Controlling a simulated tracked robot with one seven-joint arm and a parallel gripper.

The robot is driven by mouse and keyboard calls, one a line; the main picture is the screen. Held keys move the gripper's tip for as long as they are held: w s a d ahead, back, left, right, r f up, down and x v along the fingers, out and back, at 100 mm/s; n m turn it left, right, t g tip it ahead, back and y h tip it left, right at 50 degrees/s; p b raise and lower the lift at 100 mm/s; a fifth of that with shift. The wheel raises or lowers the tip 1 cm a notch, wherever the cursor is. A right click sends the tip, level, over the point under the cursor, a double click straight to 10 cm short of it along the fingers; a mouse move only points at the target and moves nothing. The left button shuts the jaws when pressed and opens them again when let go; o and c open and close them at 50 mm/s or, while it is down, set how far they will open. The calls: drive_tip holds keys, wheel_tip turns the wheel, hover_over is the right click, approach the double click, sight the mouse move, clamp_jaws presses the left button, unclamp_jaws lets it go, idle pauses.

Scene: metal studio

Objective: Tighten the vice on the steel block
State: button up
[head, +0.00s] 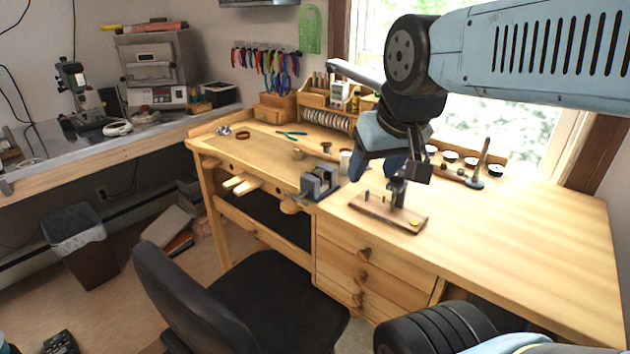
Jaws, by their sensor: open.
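The small grey vice (321,184) stands at the front edge of the wooden workbench, left of centre. A greyish block shape shows at its jaws, but it is too small to tell the steel block from the vice or to see how tightly it sits. The vice's handle cannot be made out clearly. My gripper (397,192) points down to the right of the vice, apart from it, above or in front of a low wooden board. It is open and no held thing shows. Its fingertips are small and dark, so their exact height over the board is unclear.
The wooden board (372,208) with small upright parts lies on the workbench (520,225). Pliers (292,134), tins (471,162) and a wooden rack (318,116) stand farther back. The bench's right side is clear. A black chair (265,300) stands in front of the bench.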

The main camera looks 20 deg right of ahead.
drive_tip(key=shift+c, duration=0.4)
drive_tip(key=shift+w, duration=0.1)
drive_tip(key=shift+c, duration=0.8)
drive_tip(key=shift+w+r, duration=0.15)
drive_tip(key=shift+w, duration=0.15)
drive_tip(key=shift+c, duration=0.7)
drive_tip(key=w+m+g, duration=0.1)
drive_tip(key=w+m, duration=0.1)
drive_tip(key=w, duration=0.1)
drive_tip(key=w+a+m+g, duration=0.1)
drive_tip(key=w, duration=0.2)
drive_tip(key=w+a+r+m+g, duration=0.1)
drive_tip(key=w+m, duration=0.1)
drive_tip(key=w, duration=0.1)
drive_tip(key=shift+w+m+y, duration=0.3)
drive_tip(key=shift+w+y, duration=0.05)
drive_tip(key=shift+y, duration=0.05)
clamp_jaws()
drive_tip(key=m+g+y, duration=0.1)
drive_tip(key=m+g, duration=0.3)
drive_tip(key=m, duration=0.2)
approach(301, 196)
drive_tip(key=s+f, duration=0.1)
drive_tip(key=f, duration=0.1)
drive_tip(key=s+f, duration=0.1)
drive_tip(key=f, duration=0.1)
drive_tip(key=s+a+f, duration=0.1)
drive_tip(key=f, duration=0.2)
drive_tip(key=shift+a, duration=0.15)
